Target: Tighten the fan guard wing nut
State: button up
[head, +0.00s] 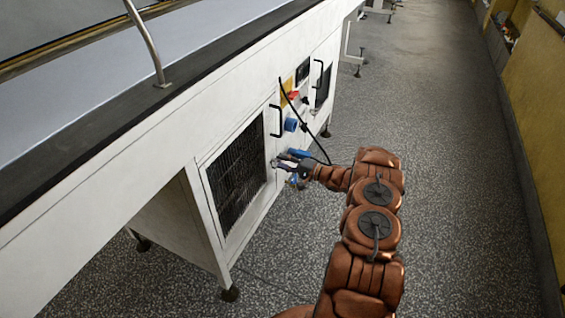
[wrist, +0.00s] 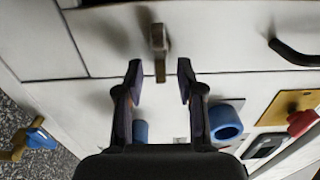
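The wing nut (wrist: 158,42) shows in the wrist view as a small brownish metal piece standing out from the white panel. My gripper (wrist: 160,68) is open, with its two dark fingertips apart on either side of the wing nut's lower end. No finger clearly touches it. In the head view my gripper (head: 282,163) is at the white machine's side, just right of the dark mesh fan guard (head: 237,177). The wing nut is too small to make out clearly there.
A blue socket (wrist: 226,120), a red switch (wrist: 301,122) on a yellow plate and a black handle (wrist: 292,52) stick out nearby. A blue-handled brass valve (wrist: 38,138) is at the left in the wrist view. The speckled floor (head: 450,170) to the right is clear.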

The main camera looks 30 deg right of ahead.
jog(key=v, duration=1.1)
jog(key=shift+s, duration=0.2)
jog(key=shift+d+f, duration=0.1)
jog(key=shift+d, duration=0.05)
